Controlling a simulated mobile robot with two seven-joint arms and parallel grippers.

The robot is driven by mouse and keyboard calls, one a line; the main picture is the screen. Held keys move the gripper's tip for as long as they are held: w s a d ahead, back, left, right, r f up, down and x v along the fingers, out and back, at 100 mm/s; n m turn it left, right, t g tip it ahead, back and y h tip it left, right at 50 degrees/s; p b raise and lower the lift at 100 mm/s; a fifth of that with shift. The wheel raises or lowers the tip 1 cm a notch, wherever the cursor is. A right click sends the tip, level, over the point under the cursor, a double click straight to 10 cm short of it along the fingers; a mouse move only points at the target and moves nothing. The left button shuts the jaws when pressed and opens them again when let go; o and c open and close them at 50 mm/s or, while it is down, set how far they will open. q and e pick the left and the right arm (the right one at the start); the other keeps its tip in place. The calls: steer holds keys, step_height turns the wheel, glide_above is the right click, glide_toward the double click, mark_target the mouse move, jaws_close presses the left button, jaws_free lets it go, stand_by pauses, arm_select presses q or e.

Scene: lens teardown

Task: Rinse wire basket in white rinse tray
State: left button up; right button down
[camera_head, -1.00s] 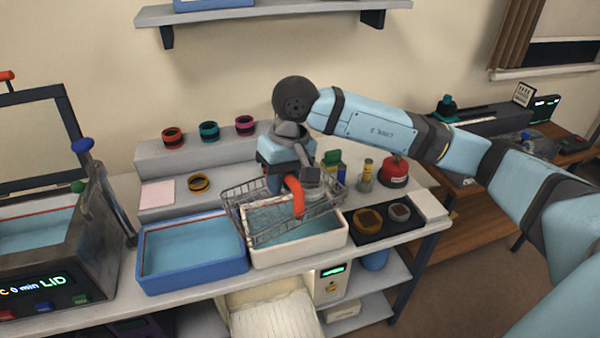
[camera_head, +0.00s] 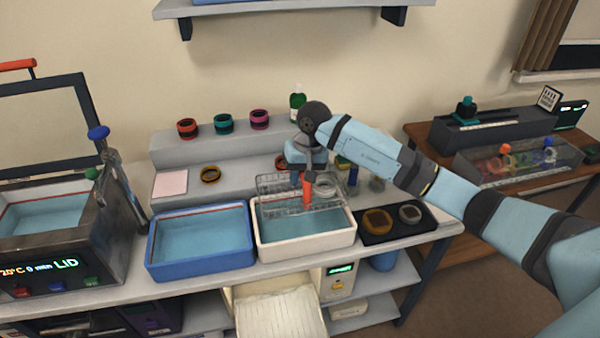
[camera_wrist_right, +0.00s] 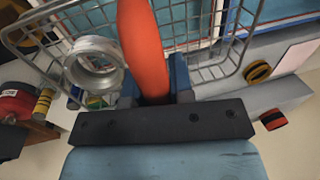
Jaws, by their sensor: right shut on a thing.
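The wire basket (camera_head: 335,202) is over the back part of the white rinse tray (camera_head: 305,247), which holds blue water. I cannot tell whether the basket's bottom touches the water. My right gripper (camera_head: 307,180) is shut on the basket's orange handle (camera_head: 307,195). In the right wrist view the handle (camera_wrist_right: 142,45) runs up from between the jaws, with the wire basket (camera_wrist_right: 205,72) beyond it. A silver ring (camera_wrist_right: 94,65) shows inside the basket. My left gripper is not in view.
A blue tray (camera_head: 200,265) of water stands left of the white tray. A black tray (camera_head: 395,236) with two round parts is at its right. A lidded tank (camera_head: 60,245) stands far left. Coloured rings (camera_head: 223,123) sit on the raised shelf behind.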

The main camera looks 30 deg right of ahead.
mark_target(299, 193)
step_height(299, 193, down, 4)
steer(key=shift+f+b, duration=0.25)
steer(key=shift+b, duration=0.2)
step_height(299, 193, down, 8)
steer(key=b, duration=0.6)
steer(key=shift+r+b, duration=0.25)
steer(key=shift+b, duration=0.1)
steer(key=shift+f, duration=0.25)
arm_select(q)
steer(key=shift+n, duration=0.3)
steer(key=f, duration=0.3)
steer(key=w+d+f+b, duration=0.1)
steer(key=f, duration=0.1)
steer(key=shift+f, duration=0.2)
arm_select(e)
steer(key=shift+f, duration=0.3)
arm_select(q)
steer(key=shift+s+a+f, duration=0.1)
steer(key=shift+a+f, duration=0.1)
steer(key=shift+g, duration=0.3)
arm_select(e)
steer(key=shift+r, duration=0.1)
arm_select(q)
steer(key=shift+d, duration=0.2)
arm_select(e)
steer(key=shift+r, duration=0.45)
